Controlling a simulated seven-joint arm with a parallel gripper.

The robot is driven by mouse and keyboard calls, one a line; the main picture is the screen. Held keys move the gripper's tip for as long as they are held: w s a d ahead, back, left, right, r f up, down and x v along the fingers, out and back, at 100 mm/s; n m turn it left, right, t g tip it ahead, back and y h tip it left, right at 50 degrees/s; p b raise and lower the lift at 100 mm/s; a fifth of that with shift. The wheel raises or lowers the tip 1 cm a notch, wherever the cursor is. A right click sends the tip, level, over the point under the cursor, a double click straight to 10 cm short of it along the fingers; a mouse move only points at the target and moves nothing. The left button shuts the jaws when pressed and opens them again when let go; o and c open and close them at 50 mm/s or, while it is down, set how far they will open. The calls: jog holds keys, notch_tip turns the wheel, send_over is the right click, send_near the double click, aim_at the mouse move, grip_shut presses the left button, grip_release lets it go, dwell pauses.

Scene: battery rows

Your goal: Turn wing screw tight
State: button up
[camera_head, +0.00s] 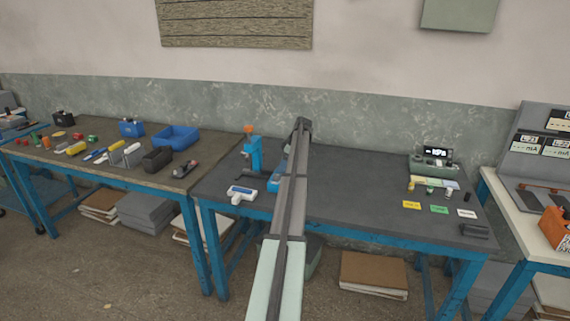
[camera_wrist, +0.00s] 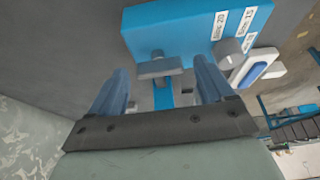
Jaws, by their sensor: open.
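In the wrist view a blue block (camera_wrist: 180,28) with white labels lies ahead of my gripper (camera_wrist: 160,70). A grey wing screw (camera_wrist: 158,67) with a flat, bar-like head stands out from its near side. My gripper is open, with one blue-grey finger on each side of the wing screw; gaps show between the fingers and the head. I cannot tell how far the screw is turned in. A grey round knob (camera_wrist: 228,52) sits at the block's right. In the head view the blue block (camera_head: 275,181) is partly hidden behind my arm, and the wing screw cannot be made out.
A white and blue device (camera_head: 241,194) lies near the table's front edge, left of my arm. A blue stand with an orange top (camera_head: 254,155) rises behind it. Coloured cards (camera_head: 439,209) and a green-grey display unit (camera_head: 434,162) are at right. The dark tabletop (camera_head: 350,190) between is clear.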

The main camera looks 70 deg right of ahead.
jog(key=c, duration=1)
jog(key=shift+c, duration=0.2)
jog(key=shift+m, duration=0.3)
jog(key=m, duration=0.1)
jog(key=m+h, duration=0.1)
jog(key=m, duration=0.1)
jog(key=shift+a+h, duration=0.25)
jog(key=shift+h, duration=0.05)
jog(key=m, duration=0.2)
jog(key=m+g+h, duration=0.1)
jog(key=m, duration=0.2)
jog(key=shift+w+h, duration=0.1)
jog(key=shift+h, duration=0.2)
jog(key=m+g, duration=0.1)
jog(key=m, duration=0.1)
jog(key=m+h, duration=0.1)
jog(key=m, duration=0.2)
jog(key=shift+w+g, duration=0.15)
jog(key=shift+g, duration=0.25)
jog(key=shift+m+g, duration=0.8)
jog(key=shift+m, duration=1.3)
